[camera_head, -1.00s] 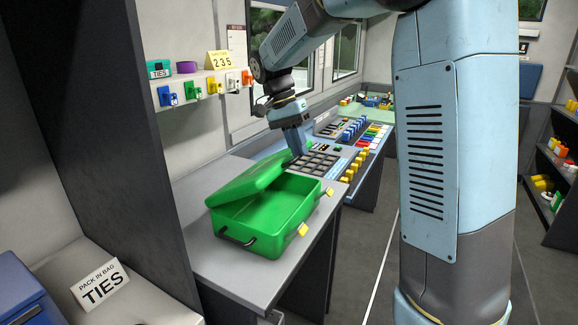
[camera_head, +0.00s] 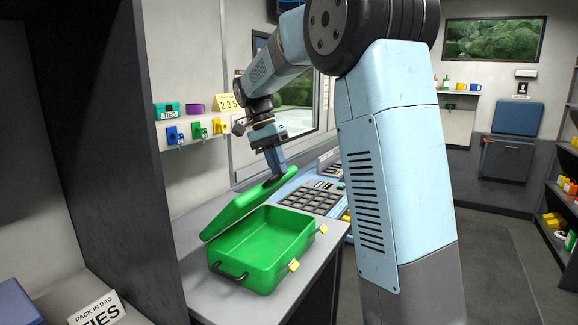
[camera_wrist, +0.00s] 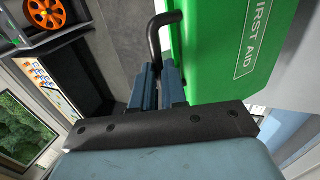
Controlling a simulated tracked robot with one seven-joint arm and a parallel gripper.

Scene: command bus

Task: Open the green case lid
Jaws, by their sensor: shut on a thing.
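The green case (camera_head: 270,262) stands on the grey counter, its green lid (camera_head: 236,208) tilted up partway and its inside showing. In the wrist view the lid (camera_wrist: 235,55) reads FIRST AID and has a black handle (camera_wrist: 157,30). My gripper (camera_head: 274,174) is at the lid's raised far end. In the wrist view my gripper (camera_wrist: 160,78) is shut on the black handle, beside the green face. The exact grip is partly hidden between the fingers.
Yellow latches (camera_head: 294,265) stick out from the case's right side. A button panel (camera_head: 312,200) lies just behind the case. A wall shelf with colored padlocks (camera_head: 198,131) is at left. A dark partition (camera_head: 120,150) stands at near left. Open floor (camera_head: 490,275) lies at right.

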